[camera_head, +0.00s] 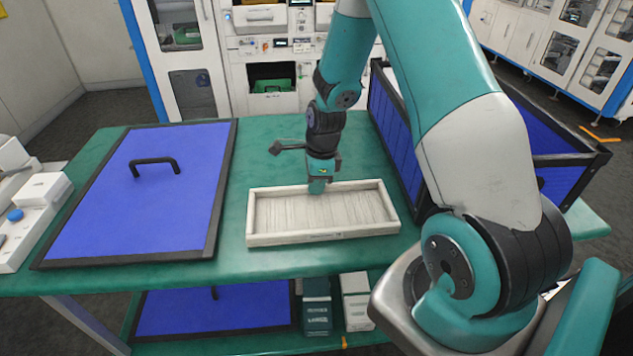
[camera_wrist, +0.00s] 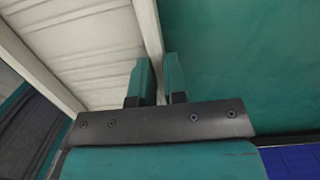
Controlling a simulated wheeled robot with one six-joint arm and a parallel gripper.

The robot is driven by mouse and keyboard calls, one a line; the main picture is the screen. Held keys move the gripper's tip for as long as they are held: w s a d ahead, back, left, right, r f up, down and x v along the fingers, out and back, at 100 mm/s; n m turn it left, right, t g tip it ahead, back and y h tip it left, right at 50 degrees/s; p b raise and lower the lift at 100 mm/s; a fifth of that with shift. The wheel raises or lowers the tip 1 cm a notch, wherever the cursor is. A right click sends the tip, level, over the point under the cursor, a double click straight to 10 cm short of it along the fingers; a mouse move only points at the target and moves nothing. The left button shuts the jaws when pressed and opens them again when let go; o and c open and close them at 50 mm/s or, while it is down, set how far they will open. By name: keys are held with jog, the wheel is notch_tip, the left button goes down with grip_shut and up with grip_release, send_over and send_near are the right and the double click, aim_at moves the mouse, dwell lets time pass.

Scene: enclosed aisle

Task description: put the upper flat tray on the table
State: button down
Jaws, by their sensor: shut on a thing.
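A flat white tray (camera_head: 325,215) with low walls sits on or just above the green table (camera_head: 225,262), at the middle of the table; I cannot tell if it touches the top. It is empty. My gripper (camera_head: 317,187) points down at the tray's far wall. In the wrist view my gripper's fingers (camera_wrist: 157,80) are shut on that wall, one finger on each side. The tray's ribbed floor (camera_wrist: 85,45) fills the left of the wrist view, and green tabletop lies to the right.
A blue panel with a black handle (camera_head: 140,205) lies on the table's left. A black-framed blue crate (camera_head: 570,165) stands at the right, close to the tray. A lower shelf holds another blue panel (camera_head: 215,308) and small boxes (camera_head: 317,305). White cabinets stand behind.

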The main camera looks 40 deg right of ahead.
jog(key=c, duration=1.2)
grip_release()
jog(key=shift+o, duration=0.2)
notch_tip(320, 180, up, 12)
jog(key=d+b, duration=0.1)
jog(key=b, duration=0.1)
jog(key=s+a+r+n+y, duration=0.1)
jog(key=s+a+r+n, duration=0.3)
jog(key=a+n, duration=0.5)
jog(key=s+a+r+n+y, duration=0.1)
jog(key=s+a+r+n, duration=0.35)
jog(key=a+n, duration=0.35)
jog(key=s+a+r+n, duration=0.1)
jog(key=s+a+n, duration=0.3)
jog(key=s+n, duration=0.2)
jog(key=s+a+n+y, duration=0.1)
jog(key=s+a+n, duration=0.3)
jog(key=n, duration=0.5)
jog(key=s, duration=0.2)
jog(key=shift+s+r+g, duration=0.3)
jog(key=shift+r+g, duration=0.1)
